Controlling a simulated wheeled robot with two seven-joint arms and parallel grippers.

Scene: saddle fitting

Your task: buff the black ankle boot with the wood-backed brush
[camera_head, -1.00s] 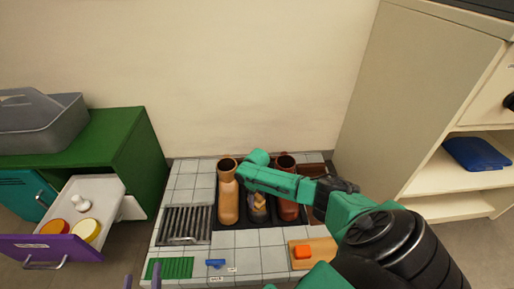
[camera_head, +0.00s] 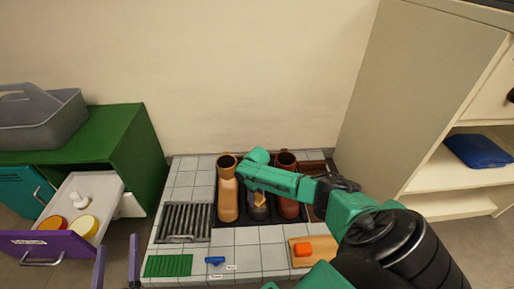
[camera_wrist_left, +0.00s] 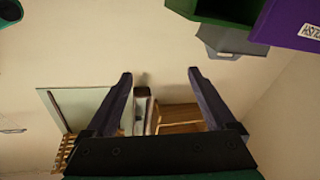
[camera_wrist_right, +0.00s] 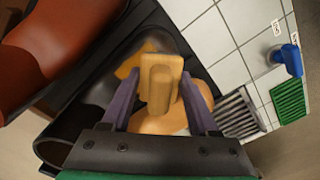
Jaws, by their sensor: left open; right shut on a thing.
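The black ankle boot (camera_head: 259,214) stands between a tan boot (camera_head: 227,192) and a reddish-brown boot (camera_head: 288,208); my right arm hides much of it. My right gripper (camera_head: 259,193) is over the black boot, shut on the wood-backed brush. In the right wrist view the brush's wooden back (camera_wrist_right: 160,80) sits between the purple fingers, with the dark boot (camera_wrist_right: 92,112) below and to the left. The bristles are hidden, so contact with the boot cannot be told. My left gripper (camera_head: 117,243) is open and empty at the lower left, away from the boots.
An open drawer (camera_head: 98,190) holding tins and a white object is left of the tiled counter (camera_head: 236,254). A shelf unit (camera_head: 392,110) stands right.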

